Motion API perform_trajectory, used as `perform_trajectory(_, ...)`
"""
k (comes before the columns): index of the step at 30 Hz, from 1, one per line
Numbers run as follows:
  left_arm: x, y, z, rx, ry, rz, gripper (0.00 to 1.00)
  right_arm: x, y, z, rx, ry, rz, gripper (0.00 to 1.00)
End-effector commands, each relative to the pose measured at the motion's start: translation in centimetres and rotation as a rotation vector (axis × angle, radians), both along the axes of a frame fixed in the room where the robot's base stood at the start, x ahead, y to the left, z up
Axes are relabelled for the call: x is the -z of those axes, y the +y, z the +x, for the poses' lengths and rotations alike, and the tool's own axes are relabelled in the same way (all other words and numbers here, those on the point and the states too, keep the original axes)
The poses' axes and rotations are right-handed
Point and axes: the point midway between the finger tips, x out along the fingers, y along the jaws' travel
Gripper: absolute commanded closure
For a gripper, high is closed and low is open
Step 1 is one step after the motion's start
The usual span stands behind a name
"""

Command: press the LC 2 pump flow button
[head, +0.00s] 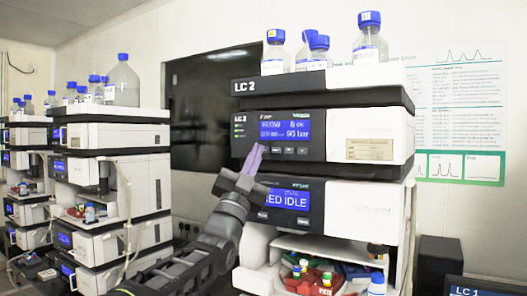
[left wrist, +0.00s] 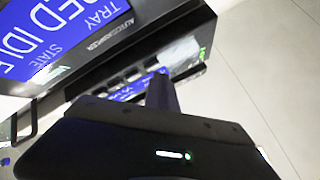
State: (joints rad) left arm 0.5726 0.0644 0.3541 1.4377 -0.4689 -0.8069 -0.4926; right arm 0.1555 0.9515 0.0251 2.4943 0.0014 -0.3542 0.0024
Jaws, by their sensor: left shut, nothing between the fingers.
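The LC 2 stack stands right of centre in the head view, its top label reading LC 2. Its pump module (head: 362,148) has a black panel with a lit blue display (head: 284,127) showing flow and pressure lines. A row of small dark buttons (head: 289,151) sits under that display. My left gripper (head: 255,152) is shut and empty, its fingertips at the left end of the button row and partly covering it. I cannot tell whether they touch the panel. In the left wrist view the shut fingers (left wrist: 160,92) point at the pump panel. My right gripper is out of view.
Below the pump is the autosampler display (head: 286,199), reading IDLE; it also shows in the left wrist view (left wrist: 55,35). Blue-capped bottles (head: 370,40) stand on top of the stack. An open vial tray (head: 318,275) is below. Other instrument stacks (head: 110,155) stand at the left.

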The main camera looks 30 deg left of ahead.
Motion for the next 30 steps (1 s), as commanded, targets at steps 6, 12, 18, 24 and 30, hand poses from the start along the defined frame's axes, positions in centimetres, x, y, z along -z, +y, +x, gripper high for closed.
perform_trajectory(6,-0.02,0.0,0.15,0.0,0.0,0.0,1.0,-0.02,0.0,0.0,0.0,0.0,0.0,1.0)
perform_trajectory(12,-0.06,-0.01,0.37,0.0,-0.001,0.001,1.0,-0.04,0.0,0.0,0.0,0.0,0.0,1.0)
perform_trajectory(18,-0.03,0.0,0.63,0.0,-0.001,0.001,1.0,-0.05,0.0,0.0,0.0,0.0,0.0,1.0)
perform_trajectory(24,0.03,0.02,0.9,0.0,0.0,0.0,1.0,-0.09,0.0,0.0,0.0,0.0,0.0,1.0)
perform_trajectory(30,0.03,0.03,0.88,0.0,0.001,-0.001,1.0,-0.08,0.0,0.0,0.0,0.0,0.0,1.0)
